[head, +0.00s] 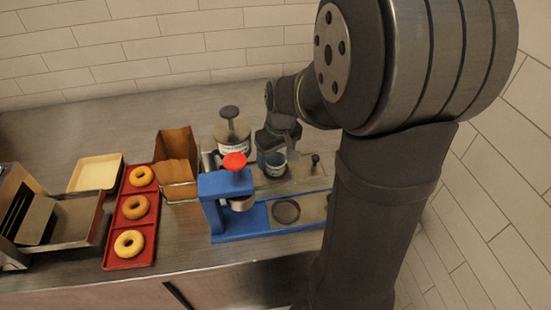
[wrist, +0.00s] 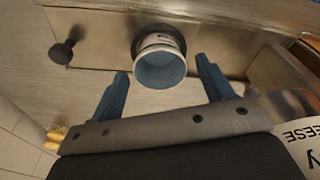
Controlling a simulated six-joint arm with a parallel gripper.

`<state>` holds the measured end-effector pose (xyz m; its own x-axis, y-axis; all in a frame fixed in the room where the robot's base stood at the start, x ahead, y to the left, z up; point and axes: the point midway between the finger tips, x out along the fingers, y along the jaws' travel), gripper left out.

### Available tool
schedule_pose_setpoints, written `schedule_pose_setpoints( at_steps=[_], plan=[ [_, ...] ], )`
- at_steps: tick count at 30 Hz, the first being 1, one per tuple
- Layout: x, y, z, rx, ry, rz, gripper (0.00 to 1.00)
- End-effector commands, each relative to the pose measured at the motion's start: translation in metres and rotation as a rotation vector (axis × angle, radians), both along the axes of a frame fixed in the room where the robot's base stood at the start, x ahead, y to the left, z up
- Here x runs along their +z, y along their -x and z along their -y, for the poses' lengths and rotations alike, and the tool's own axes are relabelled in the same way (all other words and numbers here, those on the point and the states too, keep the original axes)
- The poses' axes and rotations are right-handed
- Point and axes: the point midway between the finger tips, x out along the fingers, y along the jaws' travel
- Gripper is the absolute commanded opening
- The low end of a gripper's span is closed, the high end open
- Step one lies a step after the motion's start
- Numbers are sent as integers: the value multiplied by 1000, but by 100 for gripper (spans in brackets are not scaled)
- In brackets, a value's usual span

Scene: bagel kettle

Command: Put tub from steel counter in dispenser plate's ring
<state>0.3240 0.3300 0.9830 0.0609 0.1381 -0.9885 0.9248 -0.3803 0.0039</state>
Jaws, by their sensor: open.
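The tub (head: 274,169), small and round with blue and a pale label band, stands on the steel counter behind the blue dispenser (head: 225,187). It also shows in the wrist view (wrist: 160,67), ahead of and between my fingertips, with no visible contact. My gripper (head: 283,147) is open and empty just above the tub; its two blue fingers (wrist: 162,72) are spread wide. The dispenser plate's ring (head: 286,211) is a dark circle on the plate, right of the dispenser's red-topped head, and looks empty.
A large labelled canister (head: 232,128) with a dark knob stands left of my gripper. A small dark knobbed object (head: 315,160) is right of the tub. A red tray (head: 113,247) with bagels, a brown carton (head: 176,145) and a yellow tray (head: 95,172) stand further left.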

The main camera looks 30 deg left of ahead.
Motion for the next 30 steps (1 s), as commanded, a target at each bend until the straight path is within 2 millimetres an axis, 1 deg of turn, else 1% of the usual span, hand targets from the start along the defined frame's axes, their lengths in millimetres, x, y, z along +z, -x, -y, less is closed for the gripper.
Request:
schedule_pose_setpoints(
  at_steps=[1, 6, 9, 13, 15, 19, 30],
  plan=[
    [11, 0, 1, 0, -4, 4, 73],
    [49, 2, 6, 0, -4, 5, 73],
    [69, 4, 9, 0, -3, 3, 73],
    [88, 5, 12, -1, -2, 2, 73],
    [95, 6, 13, -1, -2, 2, 73],
    [101, 6, 14, -1, 0, 0, 73],
    [100, 6, 14, 0, 1, -1, 73]
  ],
)
